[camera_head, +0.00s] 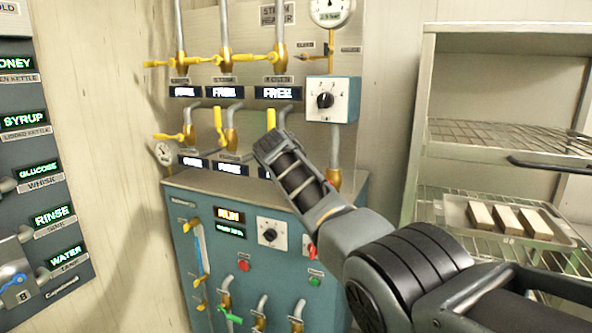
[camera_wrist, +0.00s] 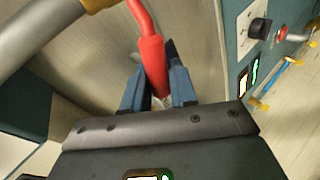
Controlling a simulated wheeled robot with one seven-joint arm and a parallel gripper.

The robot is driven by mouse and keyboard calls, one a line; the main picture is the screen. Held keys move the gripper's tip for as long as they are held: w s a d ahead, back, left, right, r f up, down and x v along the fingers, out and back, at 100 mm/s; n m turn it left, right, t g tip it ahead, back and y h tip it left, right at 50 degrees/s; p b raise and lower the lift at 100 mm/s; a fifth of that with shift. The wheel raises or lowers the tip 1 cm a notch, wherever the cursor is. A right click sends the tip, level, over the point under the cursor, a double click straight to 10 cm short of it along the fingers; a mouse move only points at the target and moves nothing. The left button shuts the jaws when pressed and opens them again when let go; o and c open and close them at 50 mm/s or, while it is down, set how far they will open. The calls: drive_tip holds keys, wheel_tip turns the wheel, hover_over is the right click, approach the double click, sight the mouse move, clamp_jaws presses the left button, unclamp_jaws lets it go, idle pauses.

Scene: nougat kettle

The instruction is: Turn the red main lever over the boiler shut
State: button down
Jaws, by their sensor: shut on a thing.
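The red lever (camera_wrist: 152,50) shows in the wrist view as a bent red rod with a thicker grip, coming down from the top edge. My gripper (camera_wrist: 158,80) is shut on the lower end of this grip, with one blue-grey finger on each side. In the head view my arm reaches up to the left in front of the pipes over the teal boiler cabinet (camera_head: 185,205). My fingers and the held lever are hidden there behind the arm.
A thick pipe with a brass fitting (camera_wrist: 98,4) runs close to the lever. Yellow-handled valves (camera_head: 280,55) and a white dial box (camera_head: 333,99) are above my arm. A wire shelf (camera_head: 470,135) with a tray of bars stands right.

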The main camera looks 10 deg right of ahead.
drive_tip(key=shift+w+a+f+n+g+h+b, duration=0.15)
drive_tip(key=shift+f+n+g+h+b, duration=0.2)
drive_tip(key=shift+f+b, duration=0.55)
drive_tip(key=f+n+g+h+b, duration=0.1)
drive_tip(key=b, duration=0.2)
drive_tip(key=shift+f, duration=0.2)
drive_tip(key=c, duration=1)
unclamp_jaws()
drive_tip(key=shift+c, duration=0.2)
drive_tip(key=shift+a, duration=0.1)
drive_tip(key=p+v, duration=0.1)
drive_tip(key=v, duration=0.6)
drive_tip(key=shift+s+a+r, duration=0.15)
drive_tip(key=shift+s+r, duration=0.05)
drive_tip(key=shift+s, duration=0.1)
